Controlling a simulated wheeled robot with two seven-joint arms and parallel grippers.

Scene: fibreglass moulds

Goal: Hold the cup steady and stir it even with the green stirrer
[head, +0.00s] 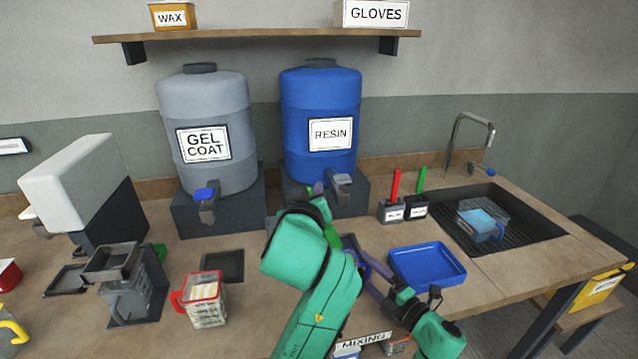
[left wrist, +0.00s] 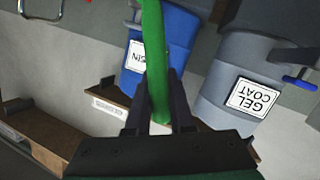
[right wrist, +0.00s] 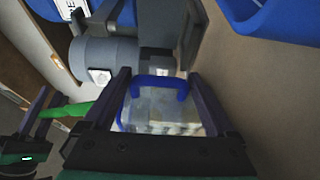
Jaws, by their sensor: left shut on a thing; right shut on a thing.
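A translucent cup (right wrist: 152,108) with a blue handle and pale contents is between the fingers of my right gripper (right wrist: 158,76), which is shut on it. In the head view it is mostly hidden behind my left arm, with some blue (head: 366,265) beside my right gripper's fingers. My left gripper (left wrist: 157,76) is shut on a green stirrer (left wrist: 154,50). The stirrer also shows at the left of the right wrist view (right wrist: 70,111), beside my right gripper. I cannot tell whether its tip is inside the cup.
Another green stick (head: 421,179) and a red stick (head: 396,184) stand in dark holders. A blue tray (head: 428,282) lies near my right gripper. A red-handled cup (head: 207,302) stands left. Resin (head: 320,100) and gel coat (head: 205,100) drums stand behind; a sink (head: 520,232) is right.

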